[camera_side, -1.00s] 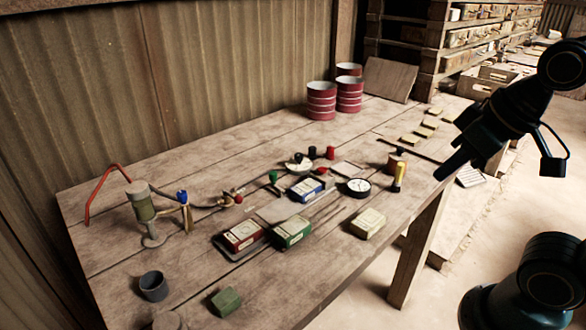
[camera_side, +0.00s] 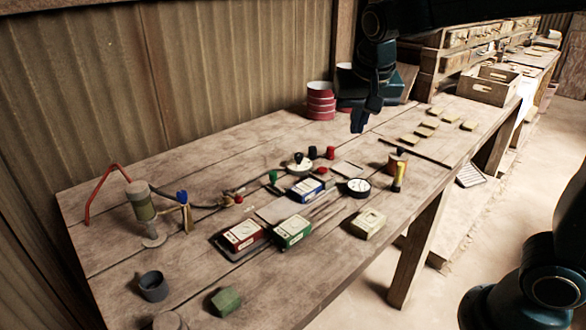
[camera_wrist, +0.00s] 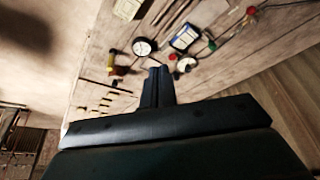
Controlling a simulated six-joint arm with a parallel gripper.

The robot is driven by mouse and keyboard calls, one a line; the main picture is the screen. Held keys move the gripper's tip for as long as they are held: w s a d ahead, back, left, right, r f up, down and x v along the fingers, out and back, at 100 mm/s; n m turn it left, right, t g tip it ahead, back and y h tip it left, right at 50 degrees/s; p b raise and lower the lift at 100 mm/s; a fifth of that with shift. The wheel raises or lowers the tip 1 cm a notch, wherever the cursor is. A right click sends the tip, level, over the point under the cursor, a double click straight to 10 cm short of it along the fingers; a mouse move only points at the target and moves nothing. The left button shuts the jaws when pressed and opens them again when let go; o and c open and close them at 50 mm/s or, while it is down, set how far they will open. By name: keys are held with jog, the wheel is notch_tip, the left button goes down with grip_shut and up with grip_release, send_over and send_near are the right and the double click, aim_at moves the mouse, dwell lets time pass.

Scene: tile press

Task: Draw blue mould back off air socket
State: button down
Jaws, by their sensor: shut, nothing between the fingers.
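The blue mould (camera_side: 307,190) is a small blue block with a pale top. It sits among the parts in the middle of the table, and it also shows in the wrist view (camera_wrist: 184,38). A small knob-like fitting, green (camera_side: 273,176), stands close to its left end. I cannot tell which fitting is the air socket, or whether the mould touches it. My gripper (camera_side: 357,131) is shut and empty, pointing down above the back of the table, up and to the right of the blue mould. Its fingers show in the wrist view (camera_wrist: 155,70).
A red mould (camera_side: 242,235) and a green mould (camera_side: 292,231) lie in front. A round gauge (camera_side: 358,187), a yellow-handled tool (camera_side: 399,178) and a cream block (camera_side: 367,223) stand right. Red cans (camera_side: 320,100) stand behind my gripper. A hose (camera_side: 240,190) runs left of the blue mould.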

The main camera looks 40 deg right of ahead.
aim_at(311, 185)
jog(key=w+a+f+m+g+h, duration=0.1)
jog(key=w+a+f+m, duration=0.1)
jog(key=w+f, duration=0.3)
jog(key=w+a+f+m+g+h, duration=0.1)
jog(key=w+a+f+m+h, duration=0.1)
jog(key=w+f, duration=0.4)
jog(key=w+a+f+m+g+h, duration=0.1)
jog(key=w+a+f+m, duration=0.2)
jog(key=w+f+m, duration=0.3)
jog(key=shift+a+f+h, duration=0.15)
jog(key=shift+a+f, duration=0.05)
jog(key=shift+f, duration=1.2)
jog(key=shift+a+f+h, duration=0.15)
jog(key=shift+f, duration=1.25)
jog(key=shift+d, duration=0.1)
jog(key=d, duration=1.2)
jog(key=shift+s+f, duration=0.1)
jog(key=shift+a+f, duration=0.1)
jog(key=shift+f, duration=0.65)
jog(key=shift+f, duration=0.1)
